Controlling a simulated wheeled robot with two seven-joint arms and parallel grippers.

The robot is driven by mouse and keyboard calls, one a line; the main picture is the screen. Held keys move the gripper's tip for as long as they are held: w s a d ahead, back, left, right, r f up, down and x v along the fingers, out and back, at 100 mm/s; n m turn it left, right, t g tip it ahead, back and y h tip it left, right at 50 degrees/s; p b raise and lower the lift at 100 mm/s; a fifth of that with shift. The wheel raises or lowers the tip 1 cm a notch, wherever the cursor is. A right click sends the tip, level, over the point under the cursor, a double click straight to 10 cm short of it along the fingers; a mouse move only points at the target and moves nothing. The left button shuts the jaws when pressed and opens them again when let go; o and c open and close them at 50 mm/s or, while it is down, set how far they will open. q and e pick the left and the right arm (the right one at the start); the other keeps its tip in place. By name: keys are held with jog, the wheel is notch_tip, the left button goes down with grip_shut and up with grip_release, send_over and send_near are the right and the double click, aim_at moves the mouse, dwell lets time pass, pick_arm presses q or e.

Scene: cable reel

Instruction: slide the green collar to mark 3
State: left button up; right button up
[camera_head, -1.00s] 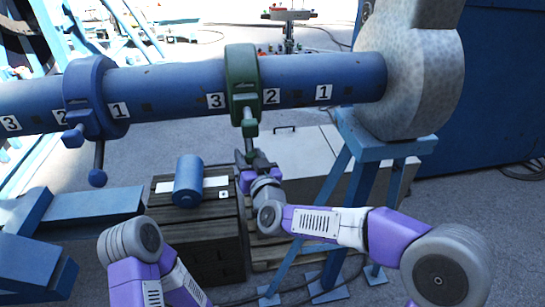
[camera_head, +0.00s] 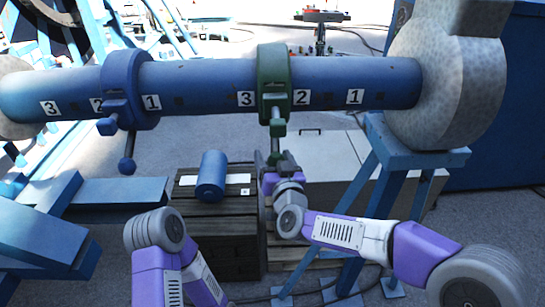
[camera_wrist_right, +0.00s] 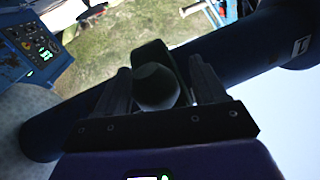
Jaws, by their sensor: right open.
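The green collar (camera_head: 273,82) sits around the blue pipe (camera_head: 205,84), between marks 3 (camera_head: 246,99) and 2 (camera_head: 302,97) of the right-hand scale. Its handle (camera_head: 276,140) hangs straight down. My right gripper (camera_head: 273,160) is open just below the collar, around the handle's lower end. In the right wrist view the handle's round dark knob (camera_wrist_right: 156,87) lies between the two spread fingers, with the dark collar (camera_wrist_right: 150,54) behind it. I cannot tell whether the fingers touch it. My left arm shows at the bottom, but its gripper is out of view.
A blue collar (camera_head: 128,88) sits on the pipe at left, with its handle hanging down. A blue cylinder (camera_head: 211,177) lies on a dark wooden crate (camera_head: 222,206) below. A blue stand (camera_head: 388,180) and a grey end piece (camera_head: 450,85) are at the right.

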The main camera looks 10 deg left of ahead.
jog(key=b+v, duration=0.1)
jog(key=v, duration=0.5)
jog(key=shift+s, duration=0.35)
jog(key=d+f+m+g+h+b, duration=0.1)
jog(key=d+f+g+b, duration=0.25)
jog(key=f, duration=1.35)
jog(key=d+f+m+g+h+b, duration=0.1)
jog(key=d+f+g+b, duration=0.2)
jog(key=f, duration=1.3)
jog(key=s+d+f+m+g+b, duration=0.1)
jog(key=s+d+f+g, duration=0.2)
jog(key=s+f, duration=0.4)
jog(key=s+d+f+m+g+b, duration=0.1)
jog(key=s+d+f+g, duration=0.1)
jog(key=s+f, duration=0.6)
jog(key=s+d+f+g+b, duration=0.1)
jog(key=s+d+f+g, duration=0.2)
jog(key=s+f, duration=0.4)
notch_tip(320, 180, down, 5)
jog(key=shift+s+d+r+m+g+h+b, duration=0.1)
jog(key=shift+s+d+m+g+h+b, duration=0.25)
jog(key=shift+g, duration=0.5)
